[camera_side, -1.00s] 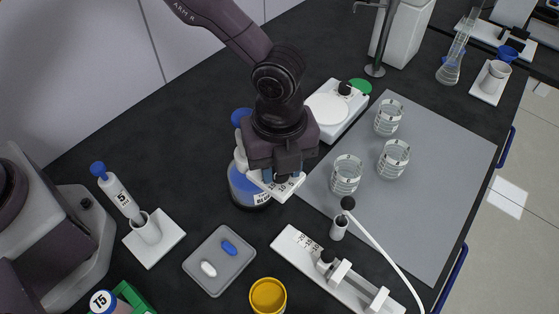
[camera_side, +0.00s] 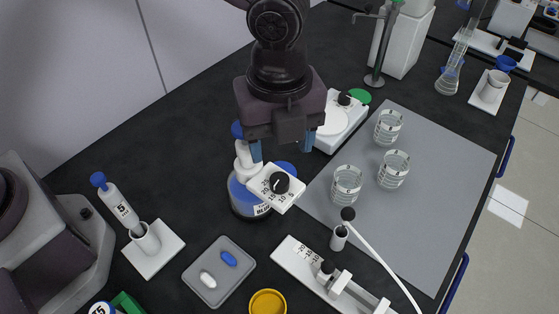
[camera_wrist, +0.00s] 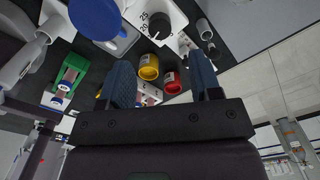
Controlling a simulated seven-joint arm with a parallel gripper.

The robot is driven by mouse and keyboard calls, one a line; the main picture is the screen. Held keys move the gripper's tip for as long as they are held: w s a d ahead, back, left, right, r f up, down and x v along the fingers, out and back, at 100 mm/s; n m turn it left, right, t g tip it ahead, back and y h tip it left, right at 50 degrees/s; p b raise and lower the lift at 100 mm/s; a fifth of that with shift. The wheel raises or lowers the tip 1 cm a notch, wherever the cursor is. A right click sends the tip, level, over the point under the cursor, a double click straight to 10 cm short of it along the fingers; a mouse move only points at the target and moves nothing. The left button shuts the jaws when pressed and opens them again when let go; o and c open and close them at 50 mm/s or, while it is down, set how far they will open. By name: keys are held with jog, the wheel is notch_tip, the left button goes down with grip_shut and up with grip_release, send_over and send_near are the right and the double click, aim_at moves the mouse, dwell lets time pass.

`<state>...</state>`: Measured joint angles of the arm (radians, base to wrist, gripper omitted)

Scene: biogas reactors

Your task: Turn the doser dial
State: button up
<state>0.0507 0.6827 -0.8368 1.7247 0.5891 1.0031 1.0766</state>
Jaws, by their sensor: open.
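The doser dial (camera_side: 280,183) is a round black knob on a white plate (camera_side: 263,183) with printed numbers. The dial's exact pointer setting is too small to tell.
A balance (camera_side: 340,122) stands behind to the right. Several glass beakers (camera_side: 347,184) are on the grey mat (camera_side: 432,225). In front are a tray (camera_side: 198,262) with two capsules, a yellow jar (camera_side: 267,302) and a white slider rail (camera_side: 300,262). A syringe holder (camera_side: 165,250) stands left.

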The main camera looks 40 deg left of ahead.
notch_tip(320, 180, up, 5)
jog(key=shift+r, duration=0.1)
dwell(0.4)
